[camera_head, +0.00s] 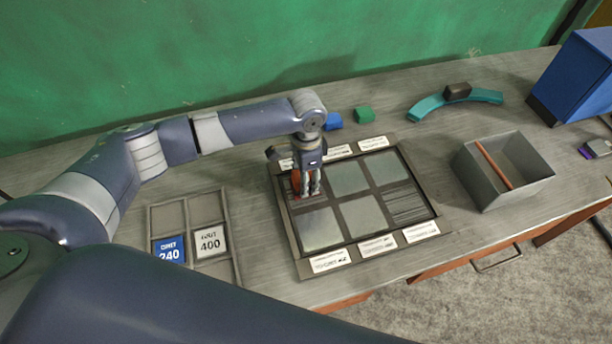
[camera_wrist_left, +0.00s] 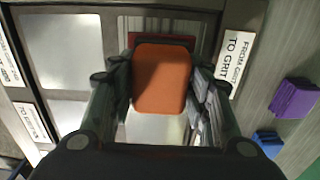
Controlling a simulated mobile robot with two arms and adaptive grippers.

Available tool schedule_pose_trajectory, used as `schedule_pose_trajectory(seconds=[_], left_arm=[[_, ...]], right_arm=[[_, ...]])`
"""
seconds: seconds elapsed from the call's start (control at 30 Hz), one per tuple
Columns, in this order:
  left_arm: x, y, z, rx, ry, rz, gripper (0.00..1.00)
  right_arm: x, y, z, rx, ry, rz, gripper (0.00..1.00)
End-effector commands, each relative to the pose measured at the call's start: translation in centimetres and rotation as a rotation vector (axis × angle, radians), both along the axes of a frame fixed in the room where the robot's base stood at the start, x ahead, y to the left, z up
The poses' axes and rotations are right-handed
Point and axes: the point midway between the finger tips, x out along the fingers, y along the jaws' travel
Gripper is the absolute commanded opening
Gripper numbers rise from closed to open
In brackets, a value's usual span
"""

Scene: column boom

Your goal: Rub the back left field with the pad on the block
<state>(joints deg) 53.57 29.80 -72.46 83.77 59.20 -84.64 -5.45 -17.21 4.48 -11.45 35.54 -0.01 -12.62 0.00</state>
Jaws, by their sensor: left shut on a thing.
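The dark-framed board (camera_head: 294,252) lies on the bench with two rows of three fields. The back left field (camera_head: 291,187) shows dark stripes and is partly hidden by my left gripper (camera_head: 309,190). That gripper points down over this field and is shut on an orange-red block (camera_head: 296,181). In the left wrist view the block (camera_wrist_left: 162,78) sits between the fingers of my left gripper (camera_wrist_left: 163,85), with a red edge (camera_wrist_left: 165,39) beyond it. I cannot tell whether the pad touches the field. My right gripper is not in view.
A divided tray (camera_head: 151,218) with grit-labelled cards stands left of the board. Behind the board lie a blue piece (camera_head: 333,121) and a green piece (camera_head: 364,115). A grey open box (camera_head: 484,186) stands right, a teal curved piece (camera_head: 428,106) behind it. The left wrist view shows a purple piece (camera_wrist_left: 293,97).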

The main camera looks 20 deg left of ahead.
Motion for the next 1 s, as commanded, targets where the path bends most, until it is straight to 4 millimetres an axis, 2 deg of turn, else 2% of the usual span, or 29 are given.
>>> schedule_pose_trajectory(seconds=[0.6, 1.0], left_arm=[[0.0, 0.0, -1.2, -0.001, -0.002, 0.0, 0.21], [-1.1, 1.5, -1.1, 0.0, 0.001, 0.001, 0.21]], right_arm=[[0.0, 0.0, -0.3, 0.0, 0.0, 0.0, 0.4], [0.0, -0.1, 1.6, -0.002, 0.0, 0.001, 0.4]])
